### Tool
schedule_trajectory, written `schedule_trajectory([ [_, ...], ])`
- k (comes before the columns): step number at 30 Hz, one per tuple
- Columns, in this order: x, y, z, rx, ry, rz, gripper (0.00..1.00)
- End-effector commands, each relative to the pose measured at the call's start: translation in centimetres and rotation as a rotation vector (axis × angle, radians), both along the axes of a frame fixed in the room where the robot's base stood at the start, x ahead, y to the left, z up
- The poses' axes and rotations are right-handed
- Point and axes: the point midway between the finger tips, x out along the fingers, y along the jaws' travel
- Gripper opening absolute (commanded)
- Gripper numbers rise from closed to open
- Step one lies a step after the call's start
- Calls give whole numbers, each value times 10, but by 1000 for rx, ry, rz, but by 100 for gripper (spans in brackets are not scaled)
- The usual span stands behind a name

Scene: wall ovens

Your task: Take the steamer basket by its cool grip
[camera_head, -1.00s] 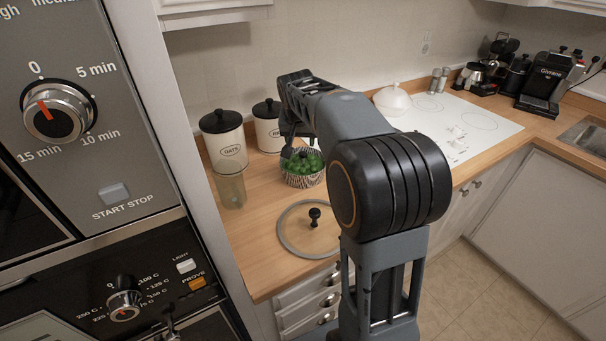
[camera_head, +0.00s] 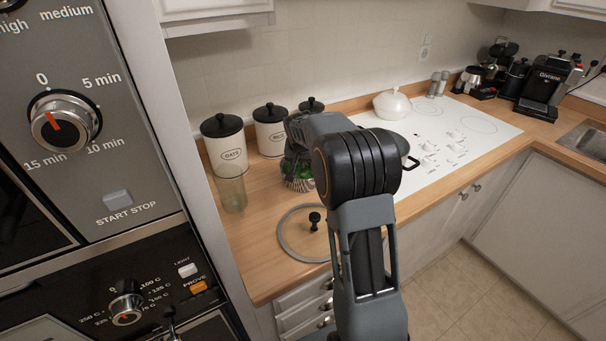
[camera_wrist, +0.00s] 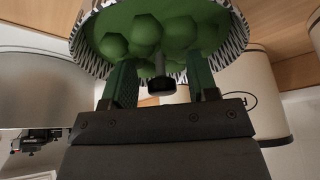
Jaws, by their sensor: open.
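The steamer basket (camera_head: 299,185) stands on the wooden counter, with a striped outer wall and green vegetables inside. My arm hides most of it in the head view. In the wrist view, which looks upside down, the basket (camera_wrist: 237,32) fills the top. A short grip with a black end (camera_wrist: 161,86) and a metal stem shows in front of the vegetables. My gripper (camera_wrist: 160,66) is open, with one finger on each side of this grip. Gaps show between the grip and both fingers. My fingers are hidden in the head view.
Canisters (camera_head: 222,143) stand behind the basket, and a clear glass jar (camera_head: 232,194) is to its left. A glass lid (camera_head: 287,242) with a black knob lies in front. A white cooktop (camera_head: 470,150) is to the right. The oven panel (camera_head: 130,200) stands at far left.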

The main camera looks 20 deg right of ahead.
Motion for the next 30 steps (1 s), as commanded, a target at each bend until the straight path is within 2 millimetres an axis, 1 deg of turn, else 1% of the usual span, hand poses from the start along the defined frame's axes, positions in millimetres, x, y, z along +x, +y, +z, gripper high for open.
schedule_trajectory([
  [3,5,-3,-13,0,2,0,54],
  [6,7,-4,-20,-1,0,0,54],
  [9,8,-5,-23,-1,-1,0,54],
  [15,8,-5,-23,-1,-1,0,54],
  [17,8,-5,-23,-1,-1,0,49],
  [30,8,-5,-23,-1,-1,1,7],
])
